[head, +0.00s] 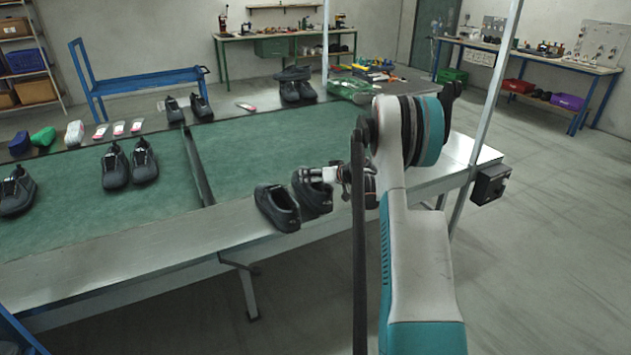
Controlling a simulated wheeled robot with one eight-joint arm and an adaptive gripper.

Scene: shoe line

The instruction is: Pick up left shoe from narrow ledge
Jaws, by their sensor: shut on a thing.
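Two black shoes are side by side at the narrow metal ledge along the front of the line. The picture-left black shoe (277,208) stands on the ledge with its opening facing up. The picture-right black shoe (314,199) is beside it, partly covered by my gripper (302,177). My gripper reaches in from the right and is shut on the upper part of this picture-right shoe. The fingertips are small and partly hidden. I cannot tell whether the shoe is lifted off the ledge, or which of the two is the left one of the pair.
The metal ledge (130,255) is bare to the left. A dark divider (196,165) crosses the green mat (250,135). More black shoes (130,165) stand on the mat at left. An upright post (492,95) and a dark box (490,184) are at the table's right end.

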